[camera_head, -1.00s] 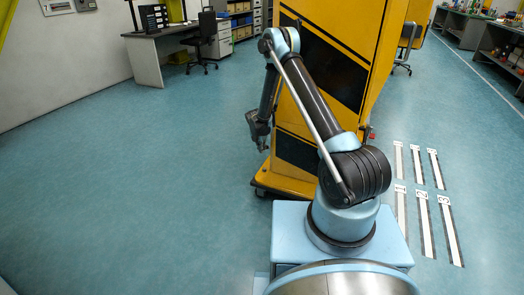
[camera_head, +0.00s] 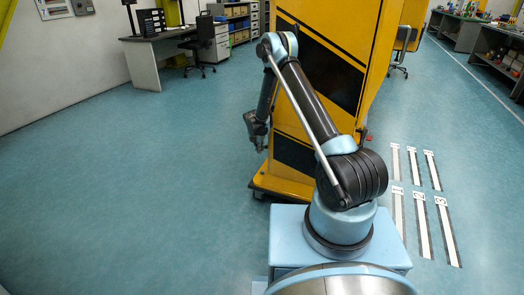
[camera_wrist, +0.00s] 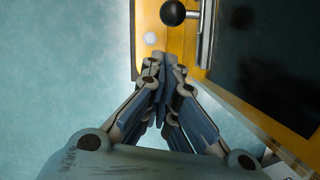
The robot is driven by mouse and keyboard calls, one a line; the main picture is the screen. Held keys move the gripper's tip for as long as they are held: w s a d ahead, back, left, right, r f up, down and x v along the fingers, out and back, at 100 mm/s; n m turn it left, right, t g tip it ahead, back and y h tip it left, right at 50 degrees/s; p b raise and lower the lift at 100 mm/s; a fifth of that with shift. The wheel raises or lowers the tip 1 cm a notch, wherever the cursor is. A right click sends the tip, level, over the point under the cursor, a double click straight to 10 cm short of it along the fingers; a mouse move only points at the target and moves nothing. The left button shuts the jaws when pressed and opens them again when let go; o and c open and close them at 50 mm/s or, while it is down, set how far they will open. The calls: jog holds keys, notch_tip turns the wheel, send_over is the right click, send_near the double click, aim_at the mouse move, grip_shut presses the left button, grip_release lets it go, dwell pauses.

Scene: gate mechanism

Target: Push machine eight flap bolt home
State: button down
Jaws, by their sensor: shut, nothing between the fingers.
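In the wrist view a black ball knob (camera_wrist: 173,12) sticks out to the left of a metal bar (camera_wrist: 205,35), which looks like the bolt. The bar lies along the yellow panel (camera_wrist: 188,45), beside a dark panel (camera_wrist: 262,70). My gripper (camera_wrist: 162,66) is shut and empty, its tips below the knob in the picture and apart from it. In the head view my gripper (camera_head: 258,146) hangs by the left side of the yellow and black machine (camera_head: 345,30). The knob and bar cannot be made out there. How far the bolt is slid cannot be told.
A small white hexagonal piece (camera_wrist: 151,38) sits on the yellow panel near my fingertips. The machine's base (camera_head: 285,188) juts out low beside my arm. Floor to the left is open. A desk (camera_head: 150,50) and chair (camera_head: 203,45) stand further back.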

jog(key=v, duration=1)
jog(key=shift+s+a, duration=0.35)
jog(key=shift+a, duration=0.05)
